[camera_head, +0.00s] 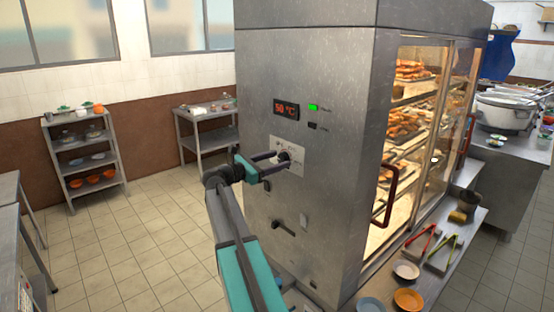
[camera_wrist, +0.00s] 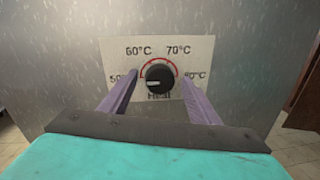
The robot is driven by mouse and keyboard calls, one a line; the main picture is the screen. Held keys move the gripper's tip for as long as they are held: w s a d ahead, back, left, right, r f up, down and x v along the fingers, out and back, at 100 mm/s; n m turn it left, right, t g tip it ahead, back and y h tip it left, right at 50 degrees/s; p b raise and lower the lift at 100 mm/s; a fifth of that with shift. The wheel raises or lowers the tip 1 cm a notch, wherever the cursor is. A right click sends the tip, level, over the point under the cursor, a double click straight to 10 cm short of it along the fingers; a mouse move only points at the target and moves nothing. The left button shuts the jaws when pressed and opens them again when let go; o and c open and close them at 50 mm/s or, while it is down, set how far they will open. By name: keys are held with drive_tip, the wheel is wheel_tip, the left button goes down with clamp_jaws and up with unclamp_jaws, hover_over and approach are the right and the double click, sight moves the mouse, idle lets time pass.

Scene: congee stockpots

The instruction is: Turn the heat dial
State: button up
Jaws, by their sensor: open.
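The heat dial (camera_wrist: 158,78) is a round black knob on a white label plate (camera_wrist: 188,50) marked from 50°C to 80°C, with a red arc. Its white pointer mark lies to the left, toward the 50°C side. The dial also shows in the head view (camera_head: 284,156) on the steel side of the food warmer (camera_head: 335,120). My gripper (camera_head: 276,159) is open, with one finger on each side of the dial in the wrist view (camera_wrist: 159,84). Gaps show between fingers and knob; how deep the fingers reach is unclear.
A red display (camera_head: 286,108) above the dial reads 50 °C, beside a lit green indicator (camera_head: 313,107). A dark lever (camera_head: 284,228) sits below the dial. The warmer's glass door has a red handle (camera_head: 386,195). Tiled floor (camera_head: 150,240) at the left is clear.

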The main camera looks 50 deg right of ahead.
drive_tip(key=shift+d, duration=0.2)
drive_tip(key=c, duration=1.1)
drive_tip(key=shift+o, duration=0.2)
